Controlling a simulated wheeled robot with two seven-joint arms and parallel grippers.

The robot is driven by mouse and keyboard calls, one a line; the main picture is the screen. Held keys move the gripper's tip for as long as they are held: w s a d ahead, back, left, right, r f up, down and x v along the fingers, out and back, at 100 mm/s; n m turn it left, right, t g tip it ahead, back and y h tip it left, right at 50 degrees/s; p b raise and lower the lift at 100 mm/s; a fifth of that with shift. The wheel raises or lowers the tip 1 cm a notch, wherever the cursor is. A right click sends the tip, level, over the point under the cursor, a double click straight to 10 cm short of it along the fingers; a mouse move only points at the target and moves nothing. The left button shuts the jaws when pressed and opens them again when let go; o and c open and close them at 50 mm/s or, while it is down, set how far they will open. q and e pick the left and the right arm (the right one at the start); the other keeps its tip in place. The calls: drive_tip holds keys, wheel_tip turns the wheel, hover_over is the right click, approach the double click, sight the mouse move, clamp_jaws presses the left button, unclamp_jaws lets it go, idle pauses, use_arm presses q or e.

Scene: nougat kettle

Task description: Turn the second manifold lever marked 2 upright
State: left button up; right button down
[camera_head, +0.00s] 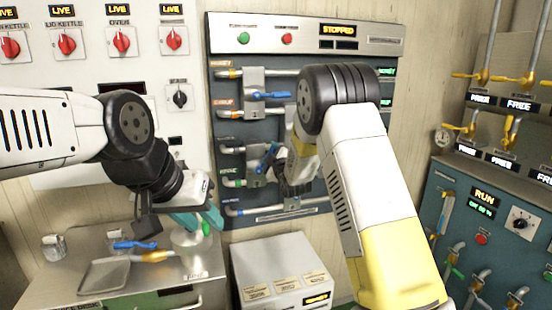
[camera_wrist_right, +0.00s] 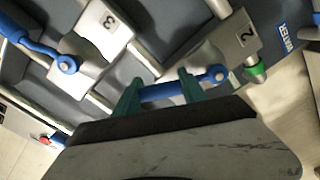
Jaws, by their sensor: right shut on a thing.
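In the right wrist view, the manifold lever marked 2 is a blue handle (camera_wrist_right: 165,92) pivoted on a grey block with a 2 plate (camera_wrist_right: 240,42). My right gripper (camera_wrist_right: 160,92) is shut on this handle, one green finger at each side of it. The handle lies across the picture, pointing left from its pivot. In the head view my right gripper (camera_head: 290,185) is at the lower part of the manifold panel (camera_head: 228,112), and my arm hides much of it. My left gripper (camera_head: 205,218) is low at the left, over the steel desk; its finger gap is unclear.
A block marked 3 (camera_wrist_right: 108,22) with its own blue lever (camera_wrist_right: 28,38) is close on the left in the wrist view. Another blue lever (camera_head: 270,95) is higher on the panel. A grey box (camera_head: 272,262) stands below. A cup (camera_head: 188,240) is near my left gripper.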

drive_tip(key=n, duration=0.1)
drive_tip(key=a+n, duration=0.1)
drive_tip(key=a+r+n, duration=0.1)
drive_tip(key=shift+s+a+n, duration=0.1)
drive_tip(key=shift+s+n, duration=0.2)
drive_tip(key=shift+s, duration=0.05)
drive_tip(key=shift+s+a+r+n, duration=0.1)
drive_tip(key=shift+s+a+n, duration=0.05)
drive_tip(key=shift+a+n, duration=0.4)
drive_tip(key=shift+s+a+r+n, duration=0.15)
drive_tip(key=shift+a+n, duration=0.15)
drive_tip(key=shift+n, duration=0.45)
drive_tip(key=shift+f, duration=0.1)
drive_tip(key=c, duration=0.6)
unclamp_jaws()
drive_tip(key=shift+c, duration=0.2)
approach(256, 147)
drive_tip(key=v, duration=0.2)
drive_tip(key=shift+s+d, duration=0.15)
drive_tip(key=shift+s, duration=0.1)
